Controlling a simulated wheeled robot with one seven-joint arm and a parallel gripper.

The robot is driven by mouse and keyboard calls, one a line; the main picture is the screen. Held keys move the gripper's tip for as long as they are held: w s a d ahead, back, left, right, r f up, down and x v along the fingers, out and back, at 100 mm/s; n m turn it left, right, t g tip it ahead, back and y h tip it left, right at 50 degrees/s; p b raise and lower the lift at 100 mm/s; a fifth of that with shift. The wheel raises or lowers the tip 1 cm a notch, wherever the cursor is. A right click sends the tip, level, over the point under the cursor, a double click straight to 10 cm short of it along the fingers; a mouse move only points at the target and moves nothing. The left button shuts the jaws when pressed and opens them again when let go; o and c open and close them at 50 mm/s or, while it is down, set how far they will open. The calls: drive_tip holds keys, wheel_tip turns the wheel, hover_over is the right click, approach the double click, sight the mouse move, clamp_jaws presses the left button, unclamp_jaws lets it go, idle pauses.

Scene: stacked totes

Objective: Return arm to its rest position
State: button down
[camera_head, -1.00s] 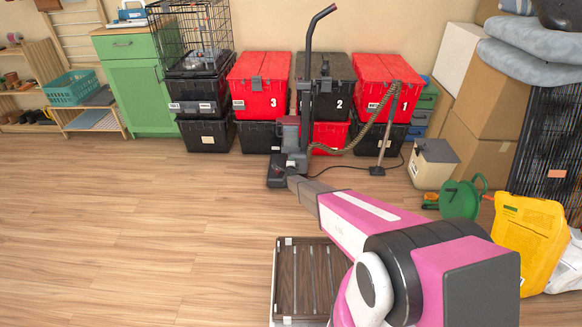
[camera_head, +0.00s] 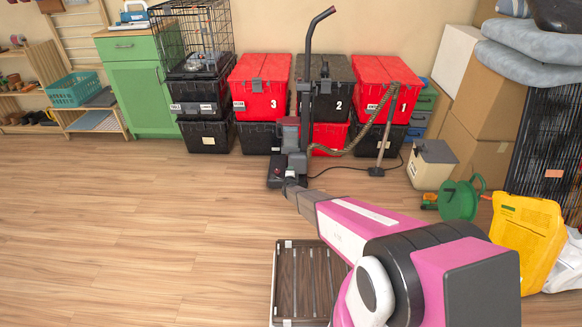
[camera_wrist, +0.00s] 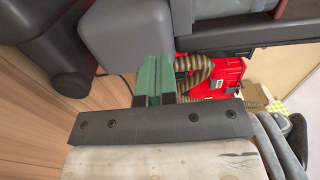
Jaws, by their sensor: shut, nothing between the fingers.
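My pink and grey arm reaches forward from the lower right in the head view. My gripper (camera_head: 287,187) is at its far end, low, just in front of the vacuum's base in the picture. In the wrist view my gripper (camera_wrist: 156,66) shows as two green fingers side by side on a dark bar with screws. They are shut with nothing between them. The upright vacuum cleaner (camera_head: 290,150) stands close by; its dark grey body (camera_wrist: 105,35) fills the top left of the wrist view. I cannot tell whether the fingers touch it.
Red-lidded totes (camera_head: 260,85) and a black-lidded tote (camera_head: 338,85) stand stacked along the wall. A ribbed hose (camera_head: 362,135) hangs beside the vacuum. A slatted wooden crate (camera_head: 284,300) lies below my arm. A yellow container (camera_head: 525,235) stands right. The left floor is clear.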

drive_tip(key=s+d+r+n+g, duration=0.6)
drive_tip(key=s+r, duration=0.5)
drive_tip(key=s, duration=0.5)
drive_tip(key=s+d+r+n+g, duration=0.6)
drive_tip(key=s+r, duration=0.5)
drive_tip(key=s, duration=0.6)
drive_tip(key=s+d+r+n+g, duration=0.6)
drive_tip(key=s+r, duration=0.6)
drive_tip(key=s, duration=0.4)
drive_tip(key=shift+s+d+y, duration=0.25)
drive_tip(key=shift+d+y, duration=0.05)
drive_tip(key=shift+d, duration=0.65)
